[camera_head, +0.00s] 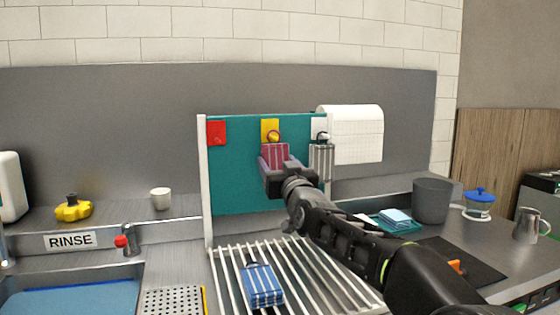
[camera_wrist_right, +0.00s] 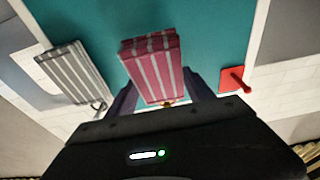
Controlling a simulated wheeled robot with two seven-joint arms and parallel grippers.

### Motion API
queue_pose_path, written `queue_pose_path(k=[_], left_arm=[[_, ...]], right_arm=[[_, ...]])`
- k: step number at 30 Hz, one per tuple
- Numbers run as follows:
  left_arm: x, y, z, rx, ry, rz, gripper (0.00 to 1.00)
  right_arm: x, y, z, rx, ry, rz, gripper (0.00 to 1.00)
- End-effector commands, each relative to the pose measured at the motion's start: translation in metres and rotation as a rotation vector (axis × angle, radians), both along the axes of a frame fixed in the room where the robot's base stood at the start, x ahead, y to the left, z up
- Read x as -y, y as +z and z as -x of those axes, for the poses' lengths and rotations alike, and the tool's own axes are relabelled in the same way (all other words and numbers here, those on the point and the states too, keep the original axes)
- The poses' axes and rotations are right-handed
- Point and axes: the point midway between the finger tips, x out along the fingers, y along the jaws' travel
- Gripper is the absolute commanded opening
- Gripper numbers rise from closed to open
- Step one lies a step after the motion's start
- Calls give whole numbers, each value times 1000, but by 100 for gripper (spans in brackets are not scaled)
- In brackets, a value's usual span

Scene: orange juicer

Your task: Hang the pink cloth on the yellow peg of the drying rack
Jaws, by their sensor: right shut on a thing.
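The pink striped cloth (camera_head: 274,154) is at the yellow peg (camera_head: 273,136) on the teal board of the drying rack (camera_head: 231,180). My right gripper (camera_head: 284,167) is shut on the cloth, which also shows between its fingers in the right wrist view (camera_wrist_right: 152,68). The yellow peg shows just above the cloth in the head view; whether the cloth's loop is around it I cannot tell. A red peg (camera_head: 217,133) is to the left, empty. A grey striped cloth (camera_head: 321,161) hangs at the white peg (camera_head: 323,137) on the right. My left gripper is not in view.
A blue striped cloth (camera_head: 262,285) lies on the slatted rack (camera_head: 310,270) below. A paper roll (camera_head: 358,134) is right of the board. A sink is at the left.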

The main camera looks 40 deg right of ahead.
Motion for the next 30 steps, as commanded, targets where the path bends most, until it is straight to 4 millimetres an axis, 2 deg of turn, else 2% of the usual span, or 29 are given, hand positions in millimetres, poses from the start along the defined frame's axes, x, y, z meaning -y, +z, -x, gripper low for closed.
queue_pose_path(k=[9, 29, 30], left_arm=[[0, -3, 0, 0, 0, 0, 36], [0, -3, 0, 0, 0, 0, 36], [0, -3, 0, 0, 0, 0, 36]], right_arm=[[4, -6, -11, 2, 0, 0, 23], [4, -5, -12, 1, 0, 0, 23], [4, -5, -12, 1, 0, 0, 63]])
